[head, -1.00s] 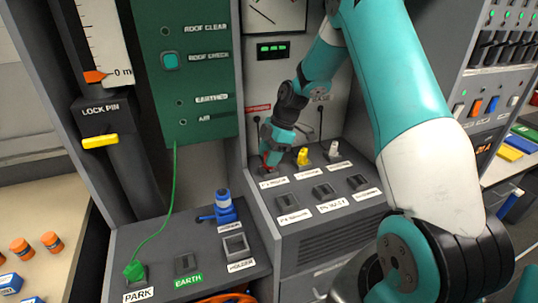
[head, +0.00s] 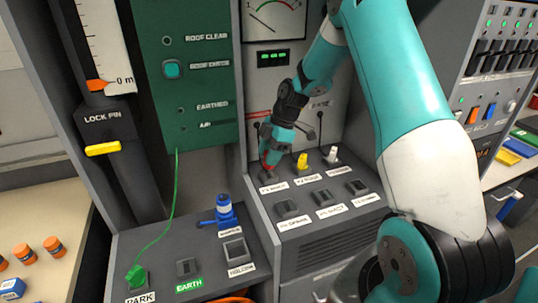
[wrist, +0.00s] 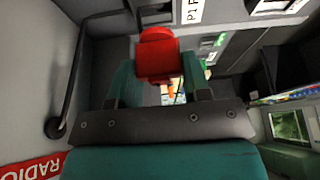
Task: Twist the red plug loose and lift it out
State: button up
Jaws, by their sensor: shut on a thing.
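The red plug (wrist: 157,58) is between the two fingers of my gripper (wrist: 160,82) in the wrist view, and the gripper is shut on it. In the head view, my gripper (head: 268,163) points down at the far left socket of the raised grey panel. There only a little red shows by the fingertips, and the fingers hide most of the plug and its socket. I cannot tell whether the plug is seated or how far it is turned.
A yellow plug (head: 302,162) and a white plug (head: 333,155) stand just right of my gripper. Empty sockets (head: 288,209) lie in front. A grey wall stands close behind.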

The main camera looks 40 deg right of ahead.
jog(key=shift+r+p, duration=1.2)
jog(key=shift+r, duration=1)
